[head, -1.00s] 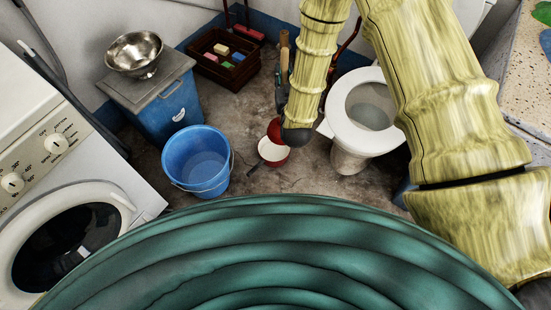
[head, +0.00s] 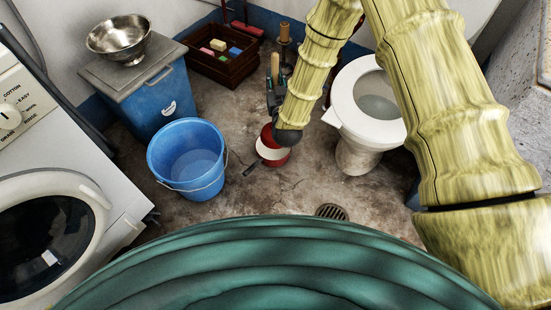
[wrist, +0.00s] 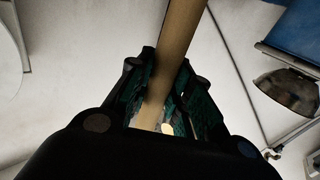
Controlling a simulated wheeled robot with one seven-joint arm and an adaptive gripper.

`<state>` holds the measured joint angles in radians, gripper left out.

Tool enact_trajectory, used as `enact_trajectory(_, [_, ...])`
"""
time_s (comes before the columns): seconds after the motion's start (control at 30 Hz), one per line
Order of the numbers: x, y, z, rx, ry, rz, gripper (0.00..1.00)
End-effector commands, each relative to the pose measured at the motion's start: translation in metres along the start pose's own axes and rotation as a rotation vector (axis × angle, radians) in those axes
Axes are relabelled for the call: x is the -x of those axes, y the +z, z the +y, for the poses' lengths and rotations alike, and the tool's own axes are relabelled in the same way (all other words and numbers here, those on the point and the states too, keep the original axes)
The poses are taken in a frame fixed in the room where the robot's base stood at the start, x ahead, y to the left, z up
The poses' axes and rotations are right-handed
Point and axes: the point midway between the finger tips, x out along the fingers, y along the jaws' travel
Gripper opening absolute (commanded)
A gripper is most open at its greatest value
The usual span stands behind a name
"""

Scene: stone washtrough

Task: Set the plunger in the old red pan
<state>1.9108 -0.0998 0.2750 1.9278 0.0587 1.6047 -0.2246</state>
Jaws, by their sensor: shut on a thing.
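The plunger has a wooden handle (head: 275,66) and a red cup (head: 267,134). My gripper (head: 274,93) is shut on the handle and holds it about upright. In the wrist view the handle (wrist: 180,45) runs between my gripper's fingers (wrist: 160,95). The old red pan (head: 270,152), pale inside with a dark handle towards the lower left, lies on the floor. The cup overlaps the pan's far side in the head view. I cannot tell whether it touches the pan. My wrist hides part of the cup and pan.
A blue bucket (head: 187,159) stands left of the pan and a toilet (head: 352,118) right of it. Behind are a crate of coloured blocks (head: 222,66) and a dark stand with a wooden top (head: 285,52). A floor drain (head: 331,212) lies in front, with bare floor around.

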Motion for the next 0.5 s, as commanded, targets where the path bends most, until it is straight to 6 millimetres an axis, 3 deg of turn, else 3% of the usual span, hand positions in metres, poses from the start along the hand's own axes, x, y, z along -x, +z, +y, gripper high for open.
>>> enact_trajectory(0.03, [-0.004, 0.015, -0.002, -0.001, -0.002, 0.003, 0.00])
enact_trajectory(0.2, [-0.013, 0.038, -0.008, -0.001, -0.010, 0.004, 0.00])
enact_trajectory(0.5, [-0.023, 0.058, -0.016, 0.000, -0.020, 0.004, 0.00])
